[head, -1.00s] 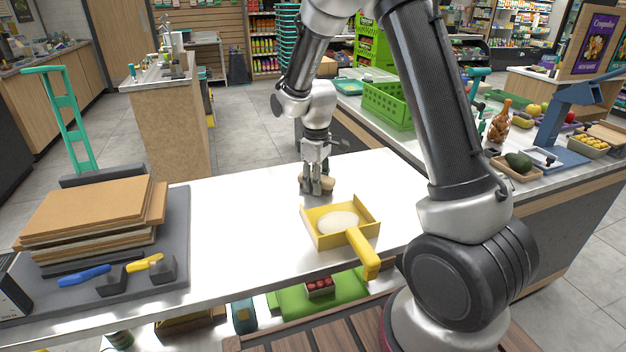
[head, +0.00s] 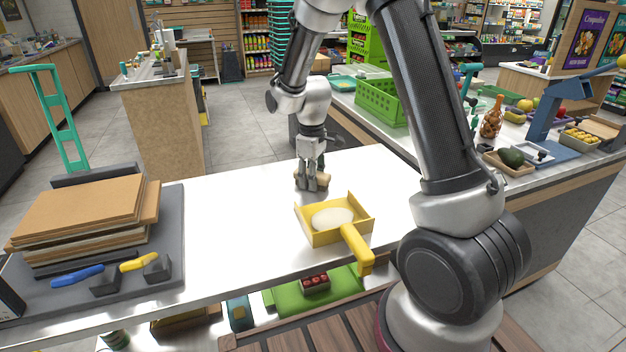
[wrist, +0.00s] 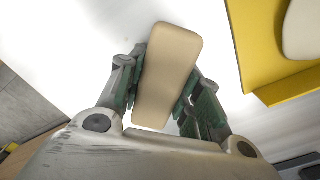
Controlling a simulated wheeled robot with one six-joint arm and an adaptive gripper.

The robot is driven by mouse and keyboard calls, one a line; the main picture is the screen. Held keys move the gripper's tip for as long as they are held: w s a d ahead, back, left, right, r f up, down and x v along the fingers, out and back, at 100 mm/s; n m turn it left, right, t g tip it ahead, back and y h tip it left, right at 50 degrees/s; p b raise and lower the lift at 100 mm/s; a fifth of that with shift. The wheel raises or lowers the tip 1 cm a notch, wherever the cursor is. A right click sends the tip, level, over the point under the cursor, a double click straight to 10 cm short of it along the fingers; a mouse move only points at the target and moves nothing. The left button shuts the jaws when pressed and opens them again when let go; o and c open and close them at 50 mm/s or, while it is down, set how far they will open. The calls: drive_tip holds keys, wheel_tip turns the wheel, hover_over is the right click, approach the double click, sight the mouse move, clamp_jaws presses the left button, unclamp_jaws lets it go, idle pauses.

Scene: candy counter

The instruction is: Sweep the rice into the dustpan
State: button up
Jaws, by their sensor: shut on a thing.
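The yellow dustpan (head: 365,213) lies on the white counter with its handle toward the front edge. My gripper (head: 312,188) is just behind the dustpan, low over the counter. It is shut on a tan block-like thing, seemingly the brush (wrist: 168,70), which shows between the fingers in the wrist view. Its bristles are not visible. The dustpan's edge (wrist: 250,45) is close to the right of the gripper in the wrist view, apart from the held thing.
Stacked cardboard (head: 80,205) stands on a grey mat at the left, with blue and yellow handled tools (head: 78,276) in front. A green basket (head: 380,102) stands on the side counter at the back right. The white counter left of the dustpan is clear.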

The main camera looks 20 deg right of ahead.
sight(318, 174)
drive_tip(key=shift+w+f, duration=0.1)
drive_tip(key=shift+w, duration=1.45)
drive_tip(key=shift+s+d, duration=0.3)
drive_tip(key=shift+s, duration=0.7)
drive_tip(key=shift+s+d, duration=0.3)
drive_tip(key=shift+s, duration=0.65)
drive_tip(key=shift+s+d, duration=0.1)
drive_tip(key=shift+s, duration=0.35)
drive_tip(key=shift+r, duration=1.55)
drive_tip(key=shift+w, duration=0.1)
drive_tip(key=shift+w, duration=0.1)
